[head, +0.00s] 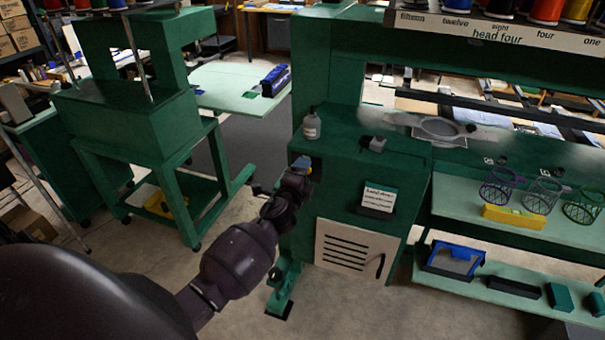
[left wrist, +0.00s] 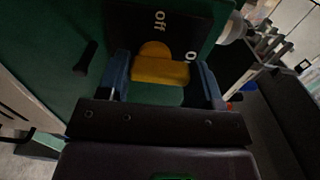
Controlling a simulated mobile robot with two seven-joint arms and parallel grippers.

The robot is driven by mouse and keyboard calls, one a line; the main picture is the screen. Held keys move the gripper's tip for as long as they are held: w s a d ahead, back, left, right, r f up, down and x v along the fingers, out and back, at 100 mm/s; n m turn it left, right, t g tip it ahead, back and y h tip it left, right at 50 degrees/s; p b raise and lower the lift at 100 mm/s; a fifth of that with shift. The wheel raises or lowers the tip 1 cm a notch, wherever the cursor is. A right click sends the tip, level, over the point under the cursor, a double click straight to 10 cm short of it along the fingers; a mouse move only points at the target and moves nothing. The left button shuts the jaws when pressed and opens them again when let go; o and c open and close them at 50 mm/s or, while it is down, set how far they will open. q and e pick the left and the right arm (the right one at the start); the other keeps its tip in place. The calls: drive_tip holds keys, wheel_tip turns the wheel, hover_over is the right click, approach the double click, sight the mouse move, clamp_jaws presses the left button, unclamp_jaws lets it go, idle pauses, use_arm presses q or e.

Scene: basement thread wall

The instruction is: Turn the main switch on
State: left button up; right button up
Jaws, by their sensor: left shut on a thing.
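The main switch has a yellow handle (left wrist: 160,72) on a black plate (left wrist: 180,28) in the left wrist view. The plate reads "off", and a second label starting with "o" is partly covered. My left gripper (left wrist: 164,80) is shut on the yellow handle, with one blue-grey finger on each side. I cannot tell which label the handle points to. In the head view my left gripper (head: 302,165) is at the left side of the green machine cabinet (head: 345,165), where it hides the switch. My right gripper is not in view.
A bottle (head: 312,125) and a small grey block (head: 376,144) stand on the cabinet top. A white card (head: 377,198) is on its front above a vented panel (head: 352,248). A green stand (head: 145,125) is to the left, with open floor between.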

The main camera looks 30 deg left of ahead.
use_arm(q)
drive_tip(key=o, duration=0.9)
drive_tip(key=v, duration=1.1)
drive_tip(key=shift+a, duration=0.1)
drive_tip(key=shift+w, duration=0.1)
drive_tip(key=s+d+f+n+g+h, duration=0.1)
drive_tip(key=s+d+f+n+g, duration=0.1)
drive_tip(key=s+f+n, duration=0.2)
drive_tip(key=s+d+f+n+g+h, duration=0.1)
drive_tip(key=s+d+f+n, duration=0.2)
drive_tip(key=s, duration=0.6)
drive_tip(key=s+d+f+n+g+h, duration=0.2)
drive_tip(key=s+f+n, duration=0.4)
drive_tip(key=f+n, duration=0.1)
drive_tip(key=shift+s+d+f+g, duration=0.2)
drive_tip(key=shift+f+g, duration=0.1)
drive_tip(key=shift+f, duration=0.2)
